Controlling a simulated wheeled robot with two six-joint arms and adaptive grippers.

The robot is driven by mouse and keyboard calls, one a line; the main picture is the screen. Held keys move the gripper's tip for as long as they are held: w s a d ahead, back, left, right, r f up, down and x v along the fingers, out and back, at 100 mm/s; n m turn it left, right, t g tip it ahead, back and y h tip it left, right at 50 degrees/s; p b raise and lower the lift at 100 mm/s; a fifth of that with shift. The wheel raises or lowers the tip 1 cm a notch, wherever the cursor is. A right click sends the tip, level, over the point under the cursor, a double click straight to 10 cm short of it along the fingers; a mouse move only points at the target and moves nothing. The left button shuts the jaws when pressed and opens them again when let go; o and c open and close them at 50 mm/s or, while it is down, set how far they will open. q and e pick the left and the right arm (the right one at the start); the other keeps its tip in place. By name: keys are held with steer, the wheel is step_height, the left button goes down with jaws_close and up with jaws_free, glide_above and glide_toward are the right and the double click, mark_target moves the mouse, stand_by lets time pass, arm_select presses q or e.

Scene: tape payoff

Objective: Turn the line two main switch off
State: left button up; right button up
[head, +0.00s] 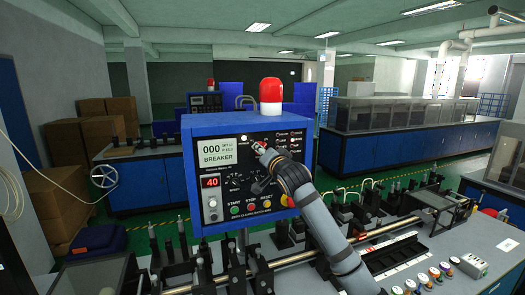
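A blue control box (190,165) with a black front panel stands in the middle of the head view. Its display (216,152) reads "000" and "BREAKER", and a red readout (211,182) shows 40. Below are START (236,210), STOP (250,208) and a yellow button. My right gripper (259,168) is in front of the panel's middle, its fingers apart, one above the other. A small red and white part shows at the upper fingertip; contact cannot be told. The gripper covers part of the panel, and I cannot pick out the line two main switch. My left gripper is out of view.
A red beacon (271,92) stands on top of the box. A metal rod (285,262) and several black fixtures lie across the bench in front. Several coloured knobs (434,272) sit at the lower right. Cardboard boxes (60,200) are stacked at the left.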

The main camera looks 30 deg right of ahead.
jaws_close()
stand_by(0.3)
steer(key=n+p, duration=0.2)
steer(key=n, duration=0.4)
steer(key=n+p, duration=0.2)
steer(key=n, duration=0.3)
steer(key=n+p, duration=0.2)
steer(key=n, duration=0.4)
steer(key=shift+s+d+n+p, duration=0.1)
steer(key=shift+d+n+p, duration=0.2)
steer(key=shift+d+p, duration=0.1)
steer(key=shift+n, duration=0.3)
jaws_free()
